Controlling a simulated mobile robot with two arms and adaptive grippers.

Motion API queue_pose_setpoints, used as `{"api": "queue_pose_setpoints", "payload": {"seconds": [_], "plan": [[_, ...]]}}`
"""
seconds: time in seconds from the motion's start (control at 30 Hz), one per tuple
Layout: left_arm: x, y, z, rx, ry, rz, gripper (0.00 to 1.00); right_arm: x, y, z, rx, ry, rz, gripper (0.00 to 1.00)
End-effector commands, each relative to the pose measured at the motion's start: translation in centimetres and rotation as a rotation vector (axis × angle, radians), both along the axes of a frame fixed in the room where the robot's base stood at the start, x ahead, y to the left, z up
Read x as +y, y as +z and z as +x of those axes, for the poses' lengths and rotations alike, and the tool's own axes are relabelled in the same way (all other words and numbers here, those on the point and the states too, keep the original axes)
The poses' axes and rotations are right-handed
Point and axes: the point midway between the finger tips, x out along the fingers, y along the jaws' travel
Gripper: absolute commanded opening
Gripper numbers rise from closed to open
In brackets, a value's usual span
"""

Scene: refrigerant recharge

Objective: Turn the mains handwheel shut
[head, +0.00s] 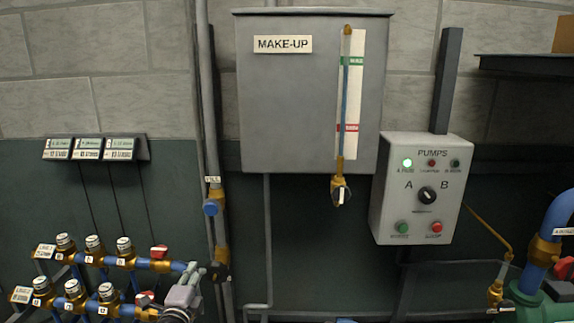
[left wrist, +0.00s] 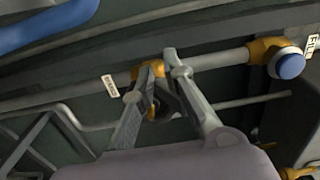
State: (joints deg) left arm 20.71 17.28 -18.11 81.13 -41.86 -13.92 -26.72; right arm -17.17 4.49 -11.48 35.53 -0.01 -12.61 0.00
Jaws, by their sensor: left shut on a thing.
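The mains handwheel (head: 221,271) is a small dark wheel on a brass valve low on the vertical pipe, below the blue-capped fill valve (head: 211,208). My left gripper (head: 196,270) reaches up to it from the lower left. In the left wrist view, the two grey fingers of my left gripper (left wrist: 163,66) close around the dark handwheel (left wrist: 165,102), in front of its brass valve body (left wrist: 147,72). The fingers hide part of the wheel, so how far it is turned cannot be told. My right gripper is not in view.
A manifold with white-capped valves (head: 94,243) and red handles stands close to the left of my gripper. The grey MAKE-UP tank (head: 290,100) hangs above right, with the PUMPS box (head: 424,190) beside it. A thin pipe (head: 267,240) runs down the wall right of the handwheel.

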Motion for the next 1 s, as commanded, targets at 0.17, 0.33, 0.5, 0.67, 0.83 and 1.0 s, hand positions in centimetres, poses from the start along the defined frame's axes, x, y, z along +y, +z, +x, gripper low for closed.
{"api": "queue_pose_setpoints", "payload": {"seconds": [0.17, 0.33, 0.5, 0.67, 0.83, 1.0], "plan": [[0.3, 0.8, 0.1, -0.009, -0.005, -0.001, 0.00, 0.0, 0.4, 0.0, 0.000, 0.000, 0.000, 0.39], [0.5, 0.8, -0.8, -0.006, -0.004, -0.001, 0.00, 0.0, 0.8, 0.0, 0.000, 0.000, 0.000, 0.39], [0.7, 0.6, -2.9, -0.002, -0.002, -0.001, 0.00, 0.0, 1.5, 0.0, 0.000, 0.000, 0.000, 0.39], [0.7, 0.4, -4.8, 0.000, -0.002, 0.000, 0.00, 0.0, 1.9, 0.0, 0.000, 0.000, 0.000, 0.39], [0.8, 0.4, -5.9, -0.001, -0.001, 0.001, 0.00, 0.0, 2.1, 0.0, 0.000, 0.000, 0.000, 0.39], [0.8, 0.3, -6.0, 0.000, 0.000, 0.001, 0.00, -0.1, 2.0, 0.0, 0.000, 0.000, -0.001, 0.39]]}}
